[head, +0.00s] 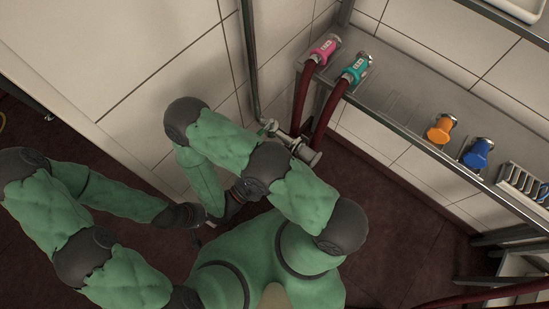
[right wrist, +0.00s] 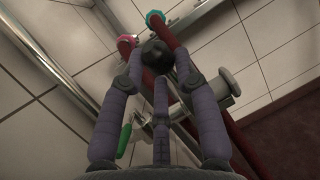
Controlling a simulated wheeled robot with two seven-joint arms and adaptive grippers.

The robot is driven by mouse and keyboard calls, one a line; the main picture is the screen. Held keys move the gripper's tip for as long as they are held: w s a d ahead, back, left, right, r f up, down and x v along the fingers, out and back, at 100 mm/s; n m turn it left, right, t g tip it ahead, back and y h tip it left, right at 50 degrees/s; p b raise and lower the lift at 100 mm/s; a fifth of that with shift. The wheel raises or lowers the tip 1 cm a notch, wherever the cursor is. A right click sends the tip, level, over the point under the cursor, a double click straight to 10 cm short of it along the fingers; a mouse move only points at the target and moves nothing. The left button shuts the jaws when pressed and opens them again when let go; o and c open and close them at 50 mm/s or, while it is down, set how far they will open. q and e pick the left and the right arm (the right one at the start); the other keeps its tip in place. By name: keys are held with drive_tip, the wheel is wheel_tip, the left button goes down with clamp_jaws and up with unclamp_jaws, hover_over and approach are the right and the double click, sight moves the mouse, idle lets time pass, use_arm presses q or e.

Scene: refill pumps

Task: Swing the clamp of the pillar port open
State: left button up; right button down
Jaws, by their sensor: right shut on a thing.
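In the right wrist view my right gripper (right wrist: 159,62) has its fingers closed around a round black knob (right wrist: 153,53), apparently the clamp's handle end. Just beyond it are the metal port fittings with a flanged end (right wrist: 226,84). A green lever-like piece (right wrist: 124,139) shows at lower left, partly behind a finger. In the head view the port (head: 302,149) sticks out by the wall pillar (head: 249,50); my right arm covers the clamp and right fingers. My left gripper (head: 199,217) is low at left centre, its fingers too small and dark to read.
A metal shelf (head: 405,97) runs along the right wall. It carries pink (head: 323,50) and teal (head: 355,69) hose handles, an orange (head: 439,131) and a blue (head: 478,153) one. Dark red hoses (head: 326,118) hang beside the port.

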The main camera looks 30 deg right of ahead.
drive_tip(key=shift+f, duration=0.1)
drive_tip(key=c, duration=0.9)
unclamp_jaws()
drive_tip(key=shift+c, duration=0.2)
drive_tip(key=shift+o, duration=0.2)
drive_tip(key=shift+w, duration=0.1)
